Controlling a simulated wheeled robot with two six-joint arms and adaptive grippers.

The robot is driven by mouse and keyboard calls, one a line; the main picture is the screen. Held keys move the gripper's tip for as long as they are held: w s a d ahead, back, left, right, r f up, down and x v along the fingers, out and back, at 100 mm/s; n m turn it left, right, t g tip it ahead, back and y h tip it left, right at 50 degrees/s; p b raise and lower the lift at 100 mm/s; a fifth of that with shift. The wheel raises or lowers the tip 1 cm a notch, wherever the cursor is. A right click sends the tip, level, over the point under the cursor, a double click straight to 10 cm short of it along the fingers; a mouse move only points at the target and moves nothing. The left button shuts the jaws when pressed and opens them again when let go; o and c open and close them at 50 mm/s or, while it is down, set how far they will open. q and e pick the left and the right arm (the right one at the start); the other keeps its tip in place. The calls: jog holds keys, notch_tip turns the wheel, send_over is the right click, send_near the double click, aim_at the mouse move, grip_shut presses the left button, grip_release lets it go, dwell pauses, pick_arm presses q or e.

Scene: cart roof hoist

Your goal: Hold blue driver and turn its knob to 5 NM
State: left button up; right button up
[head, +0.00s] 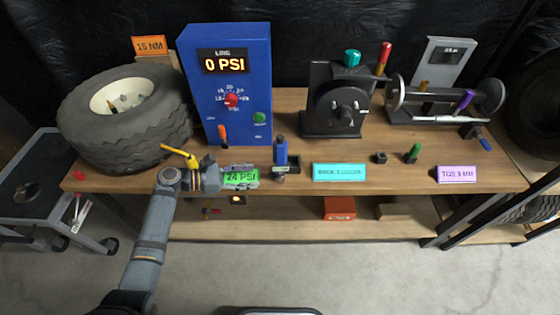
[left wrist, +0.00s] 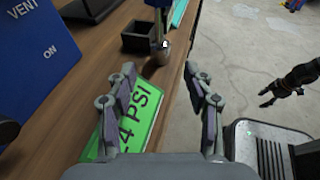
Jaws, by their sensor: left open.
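The blue driver (head: 281,152) stands upright at the front edge of the bench, by a small black box (head: 293,164). In the left wrist view its metal lower part (left wrist: 162,52) shows ahead between my fingers; its top is cut off. I cannot read a knob or scale on it. My left gripper (head: 255,177) is open and empty, left of the driver and apart from it, over the green 24 PSI sign (head: 238,178). It also shows in the left wrist view (left wrist: 163,73). My right gripper (left wrist: 268,97) shows small and dark at the right of the left wrist view.
A tall blue inflator box (head: 228,120) reading 0 PSI stands behind my left gripper. A tyre (head: 85,125) lies at left. A cyan sign (head: 339,172) is right of the driver. Bare bench top (head: 290,108) lies behind the driver.

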aim_at(276, 175)
pick_arm(q)
jog(key=shift+w+d+f+b, duration=0.1)
jog(key=shift+d+f+b, duration=0.25)
jog(key=shift+d+b, duration=0.15)
jog(key=b+x, duration=0.3)
jog(key=x, duration=0.1)
jog(key=shift+f+b, duration=0.2)
jog(key=shift+b, duration=0.15)
jog(key=x, duration=0.3)
jog(key=shift+w+d+r, duration=0.15)
jog(key=shift+d+r, duration=0.15)
jog(key=shift+d, duration=0.05)
jog(key=shift+w+d+f, duration=0.2)
jog(key=shift+d+f, duration=0.1)
jog(key=shift+d, duration=0.3)
jog(key=shift+c, duration=0.2)
jog(key=c, duration=0.7)
jog(key=shift+s, duration=0.1)
